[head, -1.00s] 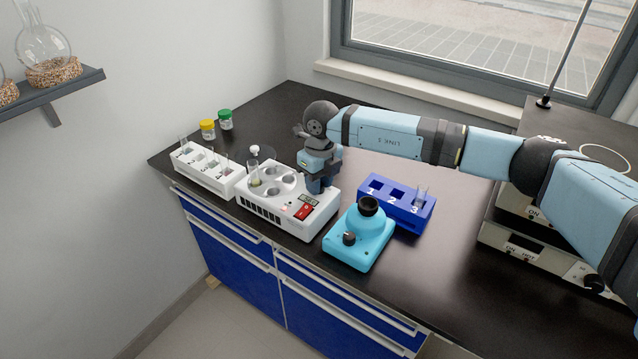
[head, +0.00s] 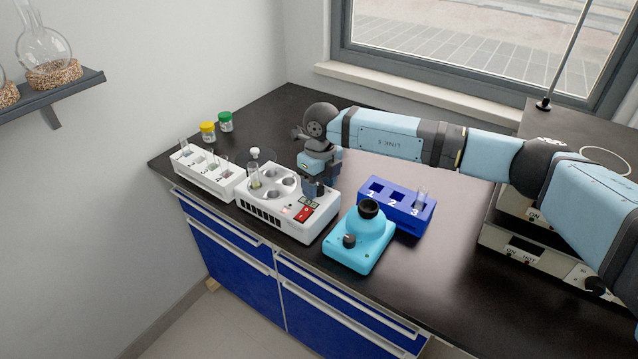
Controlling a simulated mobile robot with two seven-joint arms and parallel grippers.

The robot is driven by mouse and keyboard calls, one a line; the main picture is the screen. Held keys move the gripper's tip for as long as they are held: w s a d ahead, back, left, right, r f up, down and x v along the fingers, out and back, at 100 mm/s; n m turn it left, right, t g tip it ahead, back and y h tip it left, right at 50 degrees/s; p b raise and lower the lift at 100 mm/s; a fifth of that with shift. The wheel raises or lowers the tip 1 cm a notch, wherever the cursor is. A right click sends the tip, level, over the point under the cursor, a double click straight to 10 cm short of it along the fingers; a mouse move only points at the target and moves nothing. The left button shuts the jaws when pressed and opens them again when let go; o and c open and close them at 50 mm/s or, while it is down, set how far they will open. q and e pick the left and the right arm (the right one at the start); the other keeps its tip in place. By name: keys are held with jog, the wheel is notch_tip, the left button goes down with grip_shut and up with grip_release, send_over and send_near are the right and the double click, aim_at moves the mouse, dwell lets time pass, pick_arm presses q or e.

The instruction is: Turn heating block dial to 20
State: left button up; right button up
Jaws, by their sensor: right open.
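The white heating block (head: 262,208) stands near the front edge of the dark bench, with round wells on top and a red switch (head: 303,214) on its right part. A glass tube (head: 255,179) stands in one of its wells. My right gripper (head: 314,190) points down over the block's right part, close to the small display. It is open, with nothing seen between its fingers. The dial cannot be made out; the gripper covers part of that area. Whether the fingers touch the block cannot be told. My left gripper is not in view.
A white numbered rack (head: 205,175) with tubes stands left of the block. A cyan device (head: 358,240) stands close on its right, with a blue numbered rack (head: 410,210) behind. Yellow-lidded (head: 208,131) and green-lidded (head: 225,121) jars stand at the back left. Hotplates stand far right.

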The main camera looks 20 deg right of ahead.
aim_at(321, 185)
notch_tip(321, 185, up, 14)
jog(key=shift+w+d+p, duration=0.15)
jog(key=shift+d+p, duration=0.15)
jog(key=shift+f, duration=0.2)
dwell(0.3)
